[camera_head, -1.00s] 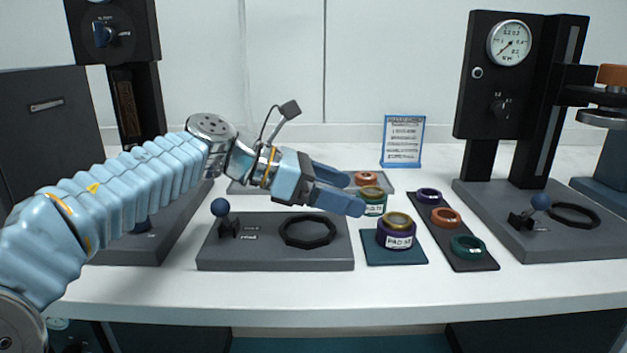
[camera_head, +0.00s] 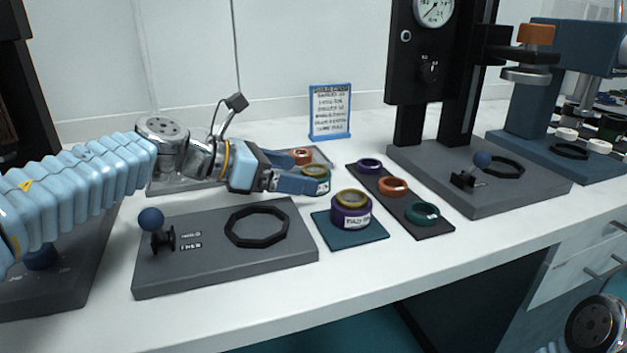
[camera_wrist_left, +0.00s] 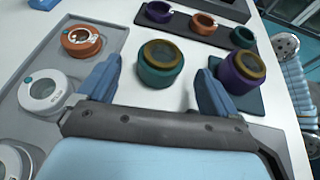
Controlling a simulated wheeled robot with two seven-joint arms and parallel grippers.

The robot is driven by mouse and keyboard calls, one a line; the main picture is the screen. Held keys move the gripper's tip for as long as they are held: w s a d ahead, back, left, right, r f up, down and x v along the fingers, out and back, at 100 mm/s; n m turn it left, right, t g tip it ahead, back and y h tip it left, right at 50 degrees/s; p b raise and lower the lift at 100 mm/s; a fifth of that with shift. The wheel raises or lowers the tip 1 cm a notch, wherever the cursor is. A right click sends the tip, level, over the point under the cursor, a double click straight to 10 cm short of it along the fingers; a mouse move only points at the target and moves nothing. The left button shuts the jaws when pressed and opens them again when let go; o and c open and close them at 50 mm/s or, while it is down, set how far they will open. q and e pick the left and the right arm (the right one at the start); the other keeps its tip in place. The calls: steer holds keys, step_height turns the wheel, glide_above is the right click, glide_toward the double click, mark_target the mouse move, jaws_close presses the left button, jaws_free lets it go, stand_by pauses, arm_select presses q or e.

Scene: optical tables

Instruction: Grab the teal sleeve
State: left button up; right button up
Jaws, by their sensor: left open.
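A teal sleeve with a gold-rimmed top (camera_wrist_left: 160,65) stands upright on the white table in the left wrist view. In the head view the teal sleeve (camera_head: 320,174) is partly hidden behind my left gripper (camera_head: 308,178). My left gripper (camera_wrist_left: 158,68) is open, with the sleeve ahead between its two fingers and a gap on each side. A smaller teal ring (camera_head: 422,212) lies at the near end of a dark strip (camera_head: 440,229). My right gripper is out of sight.
A purple, gold-topped sleeve (camera_head: 351,212) stands on a teal pad (camera_head: 331,238) close to the right finger. A grey tray (camera_wrist_left: 112,37) with orange and white rings lies left of the gripper. A grey fixture base (camera_head: 210,272) with a black octagonal ring stands in front.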

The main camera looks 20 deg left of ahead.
mark_target(303, 173)
arm_select(q)
steer(key=x, duration=0.3)
steer(key=shift+w+d+f, duration=0.1)
steer(key=shift+w+d, duration=0.05)
steer(key=shift+d, duration=0.15)
steer(key=shift+c, duration=0.3)
steer(key=c, duration=1.2)
